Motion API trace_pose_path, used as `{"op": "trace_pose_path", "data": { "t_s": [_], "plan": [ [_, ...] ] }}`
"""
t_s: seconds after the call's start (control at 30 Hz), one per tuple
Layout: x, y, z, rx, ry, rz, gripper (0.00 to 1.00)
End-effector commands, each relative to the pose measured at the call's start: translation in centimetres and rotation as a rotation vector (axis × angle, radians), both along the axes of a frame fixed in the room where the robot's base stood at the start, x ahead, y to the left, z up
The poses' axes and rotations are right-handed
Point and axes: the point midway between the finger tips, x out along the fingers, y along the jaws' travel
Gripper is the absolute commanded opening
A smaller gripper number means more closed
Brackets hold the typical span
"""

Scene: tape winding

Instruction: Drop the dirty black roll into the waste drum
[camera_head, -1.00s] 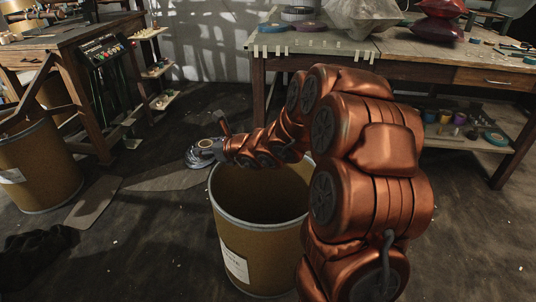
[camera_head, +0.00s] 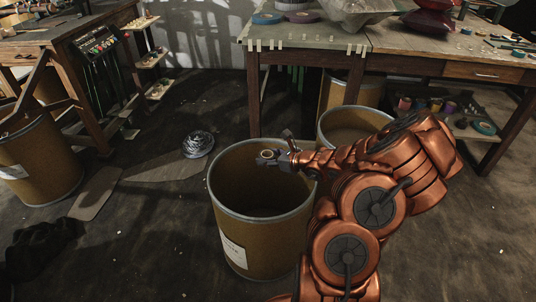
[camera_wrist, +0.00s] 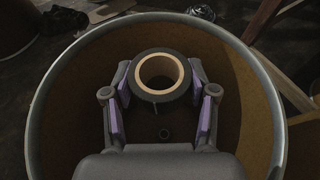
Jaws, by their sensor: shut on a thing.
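The black roll (camera_wrist: 160,101) with a tan core sits between the two purple-padded fingers of my gripper (camera_wrist: 160,100) in the wrist view. My gripper is shut on it. The waste drum (camera_head: 233,234), a brown barrel with a grey rim and a white label, stands upright in the middle of the head view. My gripper (camera_head: 268,155) and the roll are over the drum's opening, towards its far side. In the wrist view the drum's rim (camera_wrist: 39,95) surrounds the roll on both sides and beyond. The head view shows the roll only small.
Another brown drum (camera_head: 352,122) stands behind my arm, near the workbench (camera_head: 400,58). A grey crumpled bundle (camera_head: 198,143) lies on the floor left of the waste drum. A further drum (camera_head: 40,165) and a dark cloth heap (camera_head: 42,245) are at the left.

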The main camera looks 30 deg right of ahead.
Motion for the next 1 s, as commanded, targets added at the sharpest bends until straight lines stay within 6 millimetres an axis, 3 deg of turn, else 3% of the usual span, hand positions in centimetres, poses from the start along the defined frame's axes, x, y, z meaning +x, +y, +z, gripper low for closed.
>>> {"op": "trace_pose_path", "data": {
  "t_s": [0.53, 0.93, 0.97, 1.0],
  "plan": [
    [0.0, 0.1, -5.3, 0.0, 0.002, 0.001, 0.28],
    [0.0, 0.0, -5.7, 0.0, 0.0, 0.0, 0.28],
    [0.0, 0.0, -5.7, 0.0, 0.0, 0.0, 0.58],
    [0.0, 0.0, -5.7, 0.0, 0.0, 0.0, 0.63]
  ]
}}
